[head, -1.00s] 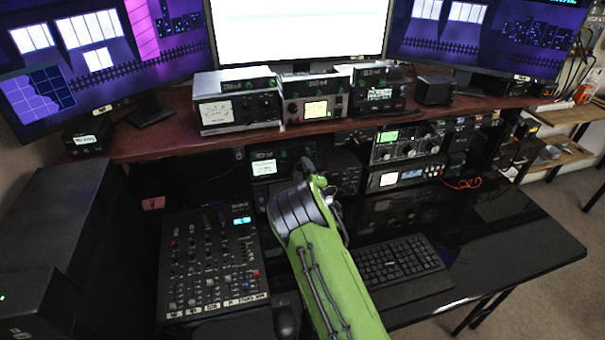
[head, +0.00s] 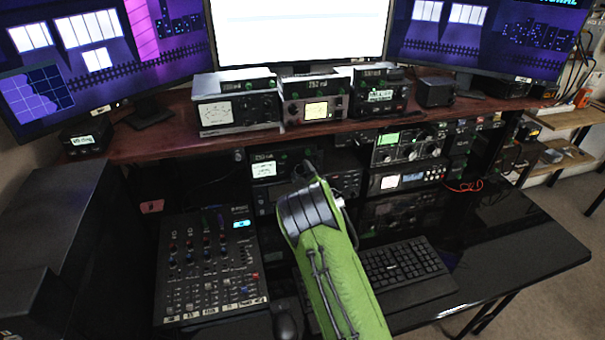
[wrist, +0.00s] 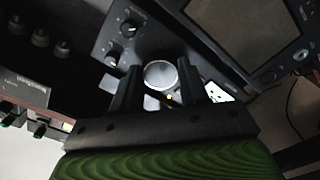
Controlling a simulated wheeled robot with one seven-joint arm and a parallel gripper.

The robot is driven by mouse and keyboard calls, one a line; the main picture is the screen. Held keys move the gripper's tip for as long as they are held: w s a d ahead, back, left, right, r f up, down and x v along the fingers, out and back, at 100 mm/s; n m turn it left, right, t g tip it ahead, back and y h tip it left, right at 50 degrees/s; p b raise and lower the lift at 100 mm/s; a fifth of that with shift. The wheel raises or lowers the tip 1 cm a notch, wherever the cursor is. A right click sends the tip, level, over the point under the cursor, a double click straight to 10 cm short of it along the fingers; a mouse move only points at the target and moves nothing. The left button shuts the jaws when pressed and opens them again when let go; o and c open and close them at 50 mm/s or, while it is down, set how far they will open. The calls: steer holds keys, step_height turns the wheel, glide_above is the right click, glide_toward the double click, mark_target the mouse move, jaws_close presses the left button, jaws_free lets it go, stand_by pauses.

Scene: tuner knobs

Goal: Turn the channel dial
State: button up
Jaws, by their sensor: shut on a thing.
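The channel dial (wrist: 160,75) is a round silver knob on a dark radio front panel in the wrist view. My gripper (wrist: 160,82) has its two black fingers on either side of the dial and is shut on it. In the head view my green arm reaches toward the radios under the wooden shelf, and it hides the fingers and the dial there.
Smaller black knobs (wrist: 129,27) sit on the same panel near the dial. A dark screen (wrist: 243,30) is at the upper right. A mixer (head: 212,265) and a keyboard (head: 405,265) lie on the desk. Radios (head: 238,112) stand on the shelf (head: 160,140) above.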

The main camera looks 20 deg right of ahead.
steer(key=o, duration=1.1)
steer(key=shift+f, duration=0.1)
steer(key=shift+c, duration=0.2)
steer(key=s+p, duration=0.3)
steer(key=s, duration=1.2)
steer(key=shift+s, duration=0.4)
